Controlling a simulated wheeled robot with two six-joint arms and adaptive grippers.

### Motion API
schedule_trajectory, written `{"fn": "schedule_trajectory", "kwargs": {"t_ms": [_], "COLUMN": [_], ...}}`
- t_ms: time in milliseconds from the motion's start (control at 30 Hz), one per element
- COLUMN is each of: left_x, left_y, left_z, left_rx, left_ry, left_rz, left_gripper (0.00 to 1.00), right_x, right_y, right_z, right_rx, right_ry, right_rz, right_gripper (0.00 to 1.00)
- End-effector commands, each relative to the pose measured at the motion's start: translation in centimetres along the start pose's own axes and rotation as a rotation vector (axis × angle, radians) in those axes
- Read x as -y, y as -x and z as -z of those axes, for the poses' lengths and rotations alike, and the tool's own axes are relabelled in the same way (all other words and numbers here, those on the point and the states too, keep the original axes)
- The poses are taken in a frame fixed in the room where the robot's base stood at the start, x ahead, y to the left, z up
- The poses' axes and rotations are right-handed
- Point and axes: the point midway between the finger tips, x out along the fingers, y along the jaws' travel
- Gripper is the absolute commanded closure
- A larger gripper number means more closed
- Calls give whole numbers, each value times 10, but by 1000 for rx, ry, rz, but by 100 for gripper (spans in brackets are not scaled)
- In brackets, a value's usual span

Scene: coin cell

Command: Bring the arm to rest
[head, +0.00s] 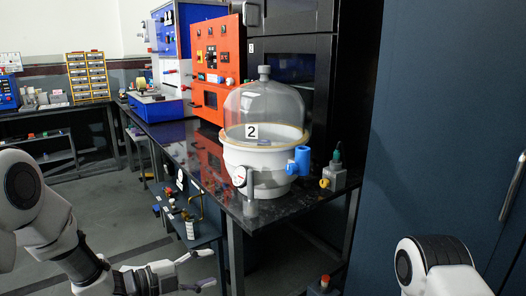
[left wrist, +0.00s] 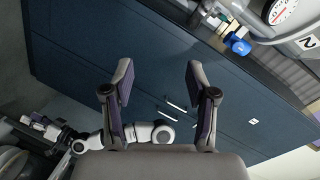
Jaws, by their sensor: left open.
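My left arm comes in at the lower left of the head view. Its gripper (head: 208,268) is open and empty, low in front of the dark table and apart from it. In the left wrist view the two fingers of the gripper (left wrist: 160,75) stand wide apart with nothing between them. My right arm (head: 430,265) shows only as a white and black link at the lower right of the head view. White links of my right arm (left wrist: 150,133) also show in the left wrist view; its fingers are not clear.
A glass bell jar on a white base (head: 255,158) stands on the dark table (head: 290,206), with a blue valve (head: 299,161) on its side. A lower shelf (head: 196,236) holds small items near my left gripper. A dark blue cabinet (head: 440,130) fills the right.

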Motion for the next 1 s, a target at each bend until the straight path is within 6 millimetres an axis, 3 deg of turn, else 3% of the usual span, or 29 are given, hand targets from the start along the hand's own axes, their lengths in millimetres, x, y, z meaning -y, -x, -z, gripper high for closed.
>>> {"fn": "schedule_trajectory", "kwargs": {"t_ms": [167, 267, 300, 400, 533, 633, 767, 833, 900, 1000], "left_x": [-111, -197, -231, -303, -367, -396, -412, -415, -380, -354], "left_y": [2, 20, 33, 70, 125, 168, 224, 232, 239, 244], "left_z": [-16, -21, -20, -12, 6, 21, 40, 41, 57, 70], "left_rx": [139, 304, 388, 611, 909, 1152, 1522, 1626, 1614, 1611], "left_ry": [272, 528, 639, 900, 1177, 1362, 1620, 1744, 1732, 1730], "left_rz": [-121, -219, -257, -334, -382, -365, -210, -93, -104, -105], "left_gripper": [42, 42, 42, 42, 42, 42, 42, 42, 42, 42], "right_x": [0, 0, 0, 0, 0, 0, 0, 0, 0, 0], "right_y": [0, 0, 0, 0, 0, 0, 0, 0, 39, 69], "right_z": [0, 0, 0, 0, 0, 0, 0, 0, -1, 0], "right_rx": [0, 0, 0, 0, 0, 0, 0, 0, 2, -1], "right_ry": [0, 0, 0, 0, 0, 0, 0, 0, 0, 0], "right_rz": [0, 0, 0, 0, 0, 0, 0, 0, 0, 0], "right_gripper": [60, 60, 60, 60, 60, 60, 60, 60, 60, 60]}}
